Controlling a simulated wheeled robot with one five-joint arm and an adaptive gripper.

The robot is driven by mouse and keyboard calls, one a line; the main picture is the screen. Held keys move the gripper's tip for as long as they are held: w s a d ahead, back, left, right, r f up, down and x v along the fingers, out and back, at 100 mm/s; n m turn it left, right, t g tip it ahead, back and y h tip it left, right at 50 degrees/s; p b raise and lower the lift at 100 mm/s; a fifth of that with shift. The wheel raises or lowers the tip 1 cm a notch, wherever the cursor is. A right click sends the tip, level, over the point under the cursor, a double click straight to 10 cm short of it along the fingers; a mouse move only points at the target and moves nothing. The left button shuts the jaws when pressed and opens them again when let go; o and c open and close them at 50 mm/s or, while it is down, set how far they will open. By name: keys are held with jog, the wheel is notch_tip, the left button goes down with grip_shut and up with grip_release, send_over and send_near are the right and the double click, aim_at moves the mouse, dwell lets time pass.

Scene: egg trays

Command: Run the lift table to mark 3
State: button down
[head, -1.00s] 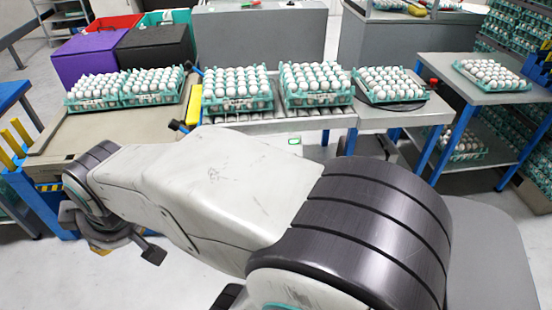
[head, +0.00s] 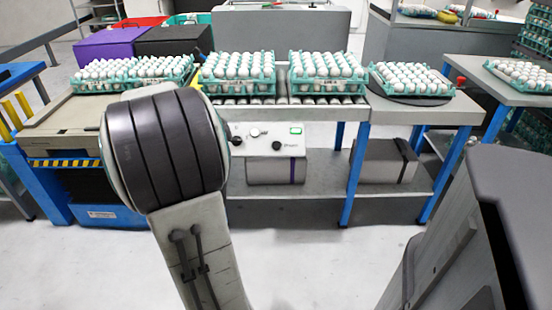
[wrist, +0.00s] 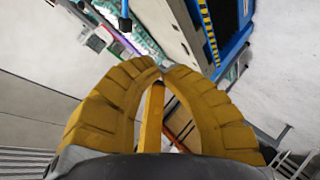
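The lift table (head: 62,113) stands at the left in the head view, with a beige top, blue base and yellow-black striped edge. Its striped edge also shows at the top of the wrist view (wrist: 208,32). Two egg trays (head: 110,86) stand at its back edge. My gripper (wrist: 161,68) shows only in the wrist view; its yellow fingers meet at or almost at the tips, with nothing seen held. It points toward the area left of the striped edge. A blue rod with a dark end (wrist: 125,20) lies beyond the fingertips. I cannot read any height marks.
A roller conveyor (head: 290,101) carries two egg trays; its front panel (head: 265,139) has black knobs and a green-lit display. A turntable (head: 410,97) with an egg tray stands right of it. Yellow posts (head: 22,105) stand at far left. Floor in front is clear.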

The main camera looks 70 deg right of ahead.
jog(key=s+d+f+n+g+h+b, duration=0.1)
jog(key=s+d+f+h+b, duration=0.3)
jog(key=d, duration=0.6)
jog(key=s+d+f+g+h+b, duration=0.1)
jog(key=s+d+f+b, duration=0.45)
jog(key=d, duration=0.35)
jog(key=s+d+f+n+g+h+b, duration=0.1)
jog(key=s+d+f+g+h+b, duration=0.1)
jog(key=s+d+f+h+b, duration=0.2)
jog(key=shift+s+d+f+n+h+b, duration=0.3)
jog(key=shift+s+d+f+b, duration=1.5)
jog(key=shift+s+d, duration=1.75)
jog(key=shift+s+a+f, duration=0.25)
jog(key=shift+a+f, duration=0.05)
